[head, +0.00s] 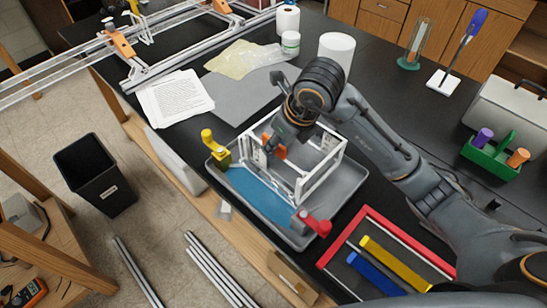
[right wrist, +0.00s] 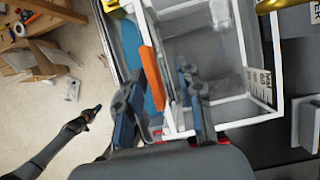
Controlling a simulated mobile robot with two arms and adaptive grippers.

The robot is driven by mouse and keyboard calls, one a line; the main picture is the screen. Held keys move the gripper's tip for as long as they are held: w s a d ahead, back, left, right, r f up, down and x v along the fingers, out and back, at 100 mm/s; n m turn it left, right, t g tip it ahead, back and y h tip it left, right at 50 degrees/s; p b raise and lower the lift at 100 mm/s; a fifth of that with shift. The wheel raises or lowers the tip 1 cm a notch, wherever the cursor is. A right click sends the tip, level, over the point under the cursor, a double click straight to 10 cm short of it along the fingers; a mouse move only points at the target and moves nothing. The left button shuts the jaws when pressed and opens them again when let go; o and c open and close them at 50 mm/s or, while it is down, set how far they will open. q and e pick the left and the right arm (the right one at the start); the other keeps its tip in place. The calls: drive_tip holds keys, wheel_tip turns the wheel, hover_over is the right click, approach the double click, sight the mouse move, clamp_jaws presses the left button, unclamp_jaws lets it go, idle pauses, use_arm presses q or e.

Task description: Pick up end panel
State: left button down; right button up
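A white open frame (head: 322,172) stands in a grey tray (head: 349,188). An orange strip (right wrist: 150,80) sits along its wall. A flat blue panel (head: 262,196) lies along the tray's left front side, and shows in the right wrist view (right wrist: 158,95). No part is marked as the end panel, so I cannot tell which it is. My right gripper (head: 272,147) is over the frame, fingers apart; the fingers (right wrist: 158,108) straddle the white wall and orange strip area. Contact is unclear. My left gripper (right wrist: 93,112) shows at left in the right wrist view, over the floor; its fingers are unclear.
A yellow clamp (head: 216,150) and red clamp (head: 315,223) stand at the tray's edge. Papers (head: 174,97) lie behind left. A green caddy (head: 492,156) and white cylinder (head: 338,47) stand on the black table.

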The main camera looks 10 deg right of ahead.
sight(270, 172)
drive_tip(key=shift+w+a+f+p, duration=0.1)
drive_tip(key=shift+a+f+p, duration=0.25)
drive_tip(key=shift+f+p, duration=0.3)
drive_tip(key=p+x, duration=0.1)
drive_tip(key=x, duration=0.1)
drive_tip(key=shift+w+a+f, duration=0.1)
drive_tip(key=shift+a+f, duration=0.05)
drive_tip(key=shift+f, duration=0.1)
drive_tip(key=shift+w+a+f, duration=0.1)
drive_tip(key=shift+f, duration=0.25)
drive_tip(key=shift+w+f, duration=0.1)
drive_tip(key=shift+f, duration=0.15)
drive_tip(key=c, duration=0.6)
clamp_jaws()
use_arm(q)
drive_tip(key=r, duration=0.2)
drive_tip(key=shift+w+r, duration=0.25)
drive_tip(key=shift+r, duration=0.05)
